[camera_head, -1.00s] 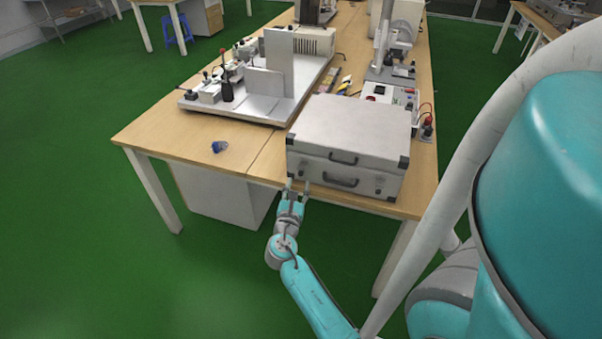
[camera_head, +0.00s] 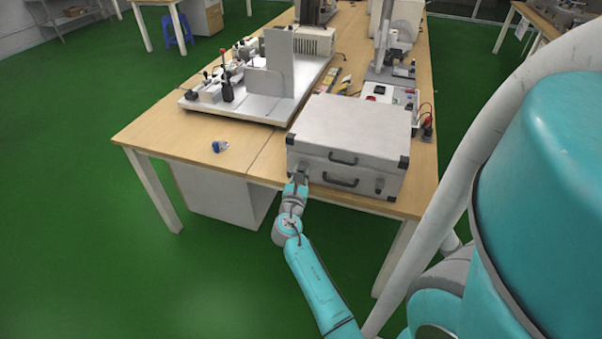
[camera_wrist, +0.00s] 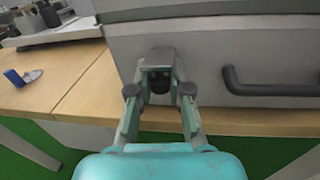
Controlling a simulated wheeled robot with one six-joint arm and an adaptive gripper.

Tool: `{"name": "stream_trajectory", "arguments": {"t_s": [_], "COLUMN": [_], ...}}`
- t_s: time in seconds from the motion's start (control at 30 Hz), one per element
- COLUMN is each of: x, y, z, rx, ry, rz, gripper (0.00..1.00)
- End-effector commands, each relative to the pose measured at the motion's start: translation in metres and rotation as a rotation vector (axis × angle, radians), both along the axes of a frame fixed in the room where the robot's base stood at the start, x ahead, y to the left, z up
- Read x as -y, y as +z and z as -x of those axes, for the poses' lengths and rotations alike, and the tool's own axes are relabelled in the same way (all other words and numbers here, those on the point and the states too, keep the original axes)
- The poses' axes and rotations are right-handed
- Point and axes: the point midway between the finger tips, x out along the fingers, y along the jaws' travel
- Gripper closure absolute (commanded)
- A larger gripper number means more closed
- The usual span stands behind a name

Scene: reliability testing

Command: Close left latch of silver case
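The silver case (camera_head: 349,127) stands shut on the front of the wooden table, with two dark handles on its front. Its left latch (camera_wrist: 157,62) shows in the wrist view, straight ahead between my fingertips. In the head view my gripper hides that latch. My gripper (camera_head: 300,180) is at the case's front left, and in the wrist view (camera_wrist: 159,90) its two fingers stand apart on either side of the latch's lower part. I cannot tell whether the fingertips touch it. The right latch (camera_head: 379,184) is at the right of the case front.
The case's front handle (camera_wrist: 268,88) is right of my gripper. A small blue object (camera_head: 220,146) lies on the table to the left. Grey apparatus (camera_head: 262,97) stands behind it, and a red-and-white device (camera_head: 385,92) behind the case.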

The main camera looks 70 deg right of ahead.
Motion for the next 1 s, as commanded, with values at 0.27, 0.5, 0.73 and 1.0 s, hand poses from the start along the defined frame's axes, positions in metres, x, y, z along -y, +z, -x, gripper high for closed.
{"name": "stream_trajectory", "arguments": {"t_s": [0.27,0.5,0.73,1.0], "x": [0.000,-0.001,-0.002,-0.002], "y": [0.000,0.003,0.008,0.016], "z": [0.001,0.001,0.000,0.000], "rx": [-0.001,-0.002,-0.008,-0.023], "ry": [-0.002,-0.003,-0.002,-0.002], "rz": [-0.005,-0.056,-0.168,-0.352], "gripper": [1.00,1.00,1.00,1.00]}}
